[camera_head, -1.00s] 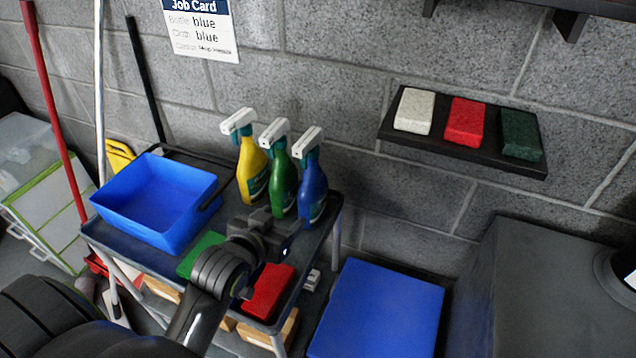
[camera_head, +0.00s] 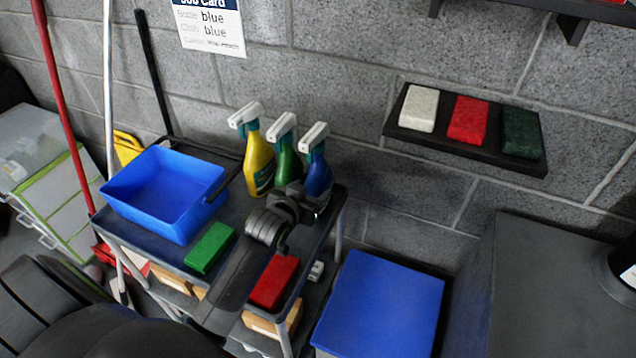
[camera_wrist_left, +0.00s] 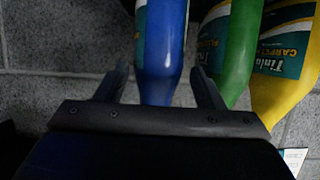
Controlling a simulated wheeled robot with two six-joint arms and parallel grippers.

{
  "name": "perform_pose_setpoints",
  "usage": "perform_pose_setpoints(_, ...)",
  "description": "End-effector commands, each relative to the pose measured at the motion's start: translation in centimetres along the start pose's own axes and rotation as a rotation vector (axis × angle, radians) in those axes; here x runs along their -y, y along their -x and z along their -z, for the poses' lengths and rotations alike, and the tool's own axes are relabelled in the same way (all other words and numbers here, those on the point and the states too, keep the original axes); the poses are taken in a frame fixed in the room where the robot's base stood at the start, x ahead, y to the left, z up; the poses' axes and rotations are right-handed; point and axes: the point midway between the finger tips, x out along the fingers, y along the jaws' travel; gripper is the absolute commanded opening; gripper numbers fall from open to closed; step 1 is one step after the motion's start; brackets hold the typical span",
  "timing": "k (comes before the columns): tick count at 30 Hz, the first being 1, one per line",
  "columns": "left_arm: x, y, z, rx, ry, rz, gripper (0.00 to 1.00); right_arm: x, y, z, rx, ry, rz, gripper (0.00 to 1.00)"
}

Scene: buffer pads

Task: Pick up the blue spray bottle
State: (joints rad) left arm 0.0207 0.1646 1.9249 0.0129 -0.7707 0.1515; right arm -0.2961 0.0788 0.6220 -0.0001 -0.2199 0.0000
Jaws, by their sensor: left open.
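The blue spray bottle (camera_head: 319,173) stands upright at the right end of the row on the cart's top shelf. Its white trigger head shows above my arm. My left gripper (camera_head: 312,205) is at the bottle in the head view, hiding its lower part. In the left wrist view the blue bottle (camera_wrist_left: 162,50) lies between the two open fingers of my left gripper (camera_wrist_left: 158,85). I cannot tell whether either finger touches it. The green bottle (camera_wrist_left: 230,45) is close beside the right-hand finger. My right gripper is not in view.
A yellow bottle (camera_head: 258,165) and the green bottle (camera_head: 288,165) stand left of the blue one. A blue bin (camera_head: 165,222), a green pad (camera_head: 210,248) and a red pad (camera_head: 273,282) are on the cart. A wall shelf (camera_head: 455,147) holds several pads.

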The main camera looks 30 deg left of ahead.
Motion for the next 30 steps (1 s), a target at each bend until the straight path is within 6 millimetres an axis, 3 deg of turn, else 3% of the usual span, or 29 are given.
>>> perform_pose_setpoints(10,-0.3,-3.9,0.5,0.001,0.0,0.0,0.62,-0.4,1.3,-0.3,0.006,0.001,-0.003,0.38)
perform_pose_setpoints(21,-0.3,-4.6,0.3,0.001,0.0,0.0,0.62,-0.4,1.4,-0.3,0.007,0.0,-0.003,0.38)
perform_pose_setpoints(30,-0.3,-4.5,0.4,0.001,0.0,0.0,0.25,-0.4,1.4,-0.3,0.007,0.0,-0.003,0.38)
